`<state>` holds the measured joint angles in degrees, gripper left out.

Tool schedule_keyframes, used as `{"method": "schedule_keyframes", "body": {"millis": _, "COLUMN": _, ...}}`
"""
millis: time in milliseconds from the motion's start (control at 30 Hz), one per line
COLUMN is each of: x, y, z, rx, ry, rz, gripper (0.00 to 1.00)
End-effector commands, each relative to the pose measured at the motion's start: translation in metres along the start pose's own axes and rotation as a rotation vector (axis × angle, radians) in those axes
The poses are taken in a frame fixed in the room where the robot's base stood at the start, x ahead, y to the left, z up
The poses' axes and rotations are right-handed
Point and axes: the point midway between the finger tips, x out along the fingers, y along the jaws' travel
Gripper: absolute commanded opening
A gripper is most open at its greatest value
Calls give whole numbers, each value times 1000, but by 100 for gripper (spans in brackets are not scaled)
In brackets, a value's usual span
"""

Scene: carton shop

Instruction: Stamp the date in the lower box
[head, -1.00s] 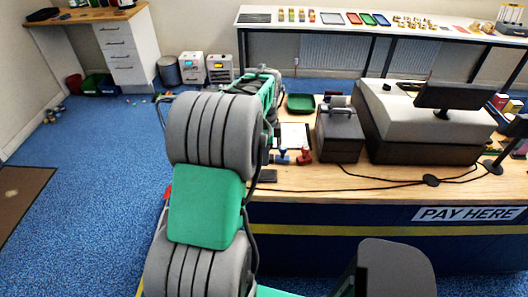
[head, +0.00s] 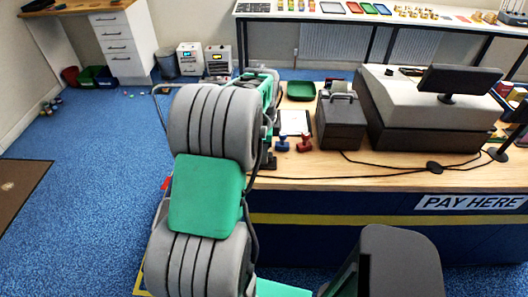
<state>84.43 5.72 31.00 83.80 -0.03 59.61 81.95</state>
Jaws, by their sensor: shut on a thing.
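A white sheet (head: 294,122) lies on the wooden counter, partly behind my arm; its printed boxes are too small to make out. A blue stamp (head: 282,144) and a red stamp (head: 304,143) stand side by side on the near side of the sheet. A small dark flat thing (head: 268,162), perhaps an ink pad, lies to the left of them beside my arm. My grey and green arm reaches over the left end of the counter. My gripper is hidden behind the arm links, so its jaws and anything in them do not show.
A dark box with a handle (head: 340,122) stands right of the sheet, with a cash register (head: 425,115) beyond it. A green tray (head: 300,91) lies at the back. A cable (head: 385,164) runs along the counter front. Blue floor (head: 90,190) is open to the left.

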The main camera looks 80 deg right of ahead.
Motion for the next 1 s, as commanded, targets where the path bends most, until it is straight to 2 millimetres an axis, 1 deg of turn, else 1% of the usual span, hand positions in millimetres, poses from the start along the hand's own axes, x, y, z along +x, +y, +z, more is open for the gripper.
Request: {"method": "schedule_keyframes", "body": {"millis": 1000, "x": 10, "y": 0, "z": 0, "rx": 0, "ry": 0, "rz": 0, "gripper": 2}}
